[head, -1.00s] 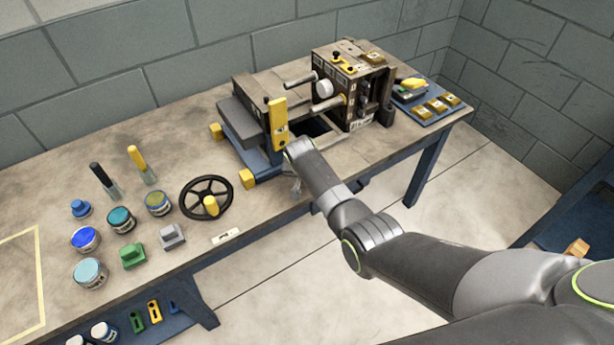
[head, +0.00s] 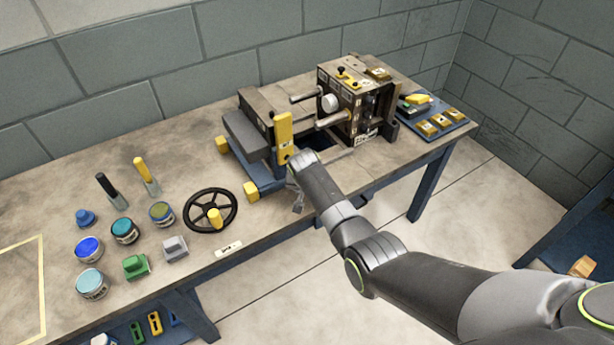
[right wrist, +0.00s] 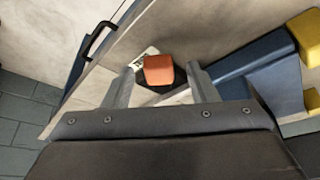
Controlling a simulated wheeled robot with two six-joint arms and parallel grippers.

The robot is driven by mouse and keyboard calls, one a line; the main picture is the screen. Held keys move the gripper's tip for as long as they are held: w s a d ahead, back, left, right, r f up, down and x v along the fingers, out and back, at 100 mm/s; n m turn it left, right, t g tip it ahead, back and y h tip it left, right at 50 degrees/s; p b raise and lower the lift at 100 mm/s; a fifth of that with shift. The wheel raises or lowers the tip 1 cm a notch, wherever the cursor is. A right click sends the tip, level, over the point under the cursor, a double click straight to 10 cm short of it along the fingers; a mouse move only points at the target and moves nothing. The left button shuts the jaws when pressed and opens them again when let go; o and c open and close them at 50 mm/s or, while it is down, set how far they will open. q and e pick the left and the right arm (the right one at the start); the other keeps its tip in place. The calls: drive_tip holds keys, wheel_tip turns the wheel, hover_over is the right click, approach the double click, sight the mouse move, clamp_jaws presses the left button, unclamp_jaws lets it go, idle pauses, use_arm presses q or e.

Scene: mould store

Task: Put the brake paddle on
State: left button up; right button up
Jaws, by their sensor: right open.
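An orange-red block-like paddle (right wrist: 158,70) on a dark base shows in the right wrist view, between my open right fingers (right wrist: 161,84); whether they touch it I cannot tell. A white label lies partly behind it. In the head view my right gripper (head: 297,198) points down at the front edge of the bench, just before the machine (head: 352,105), and my arm hides that paddle. A tall yellow plate (head: 284,133) stands upright on the machine's front, just above my right wrist. My left gripper is not in view.
A black handwheel (head: 190,211) with a yellow knob lies left of the gripper on the bench (head: 110,165). Several paint pots, a green block (head: 135,266) and a grey block (head: 174,248) stand further left. A blue tray (head: 447,121) is at the right end.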

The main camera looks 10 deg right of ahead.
drive_tip(key=v, duration=1.6)
drive_tip(key=shift+r+p, duration=0.2)
drive_tip(key=shift+p, duration=0.25)
drive_tip(key=shift+s, duration=0.1)
drive_tip(key=s+d+f+n+g, duration=0.1)
drive_tip(key=s+d+f, duration=0.3)
drive_tip(key=f, duration=0.7)
drive_tip(key=s+d+f+n, duration=0.1)
drive_tip(key=s+d+f, duration=0.1)
drive_tip(key=s+f, duration=0.7)
drive_tip(key=s+d+f+n+g, duration=0.1)
drive_tip(key=s+d+f, duration=0.2)
drive_tip(key=f, duration=1)
drive_tip(key=s+d+f, duration=0.3)
drive_tip(key=s+f, duration=0.1)
drive_tip(key=s, duration=0.8)
drive_tip(key=s+d+f, duration=0.4)
drive_tip(key=s+f, duration=0.1)
drive_tip(key=s, duration=0.7)
drive_tip(key=s+d+f+g, duration=0.1)
drive_tip(key=s+d+f, duration=0.2)
drive_tip(key=s, duration=0.9)
wheel_tip(320, 180, down, 2)
drive_tip(key=shift+d+f+n+y, duration=0.25)
drive_tip(key=shift+n+y, duration=0.05)
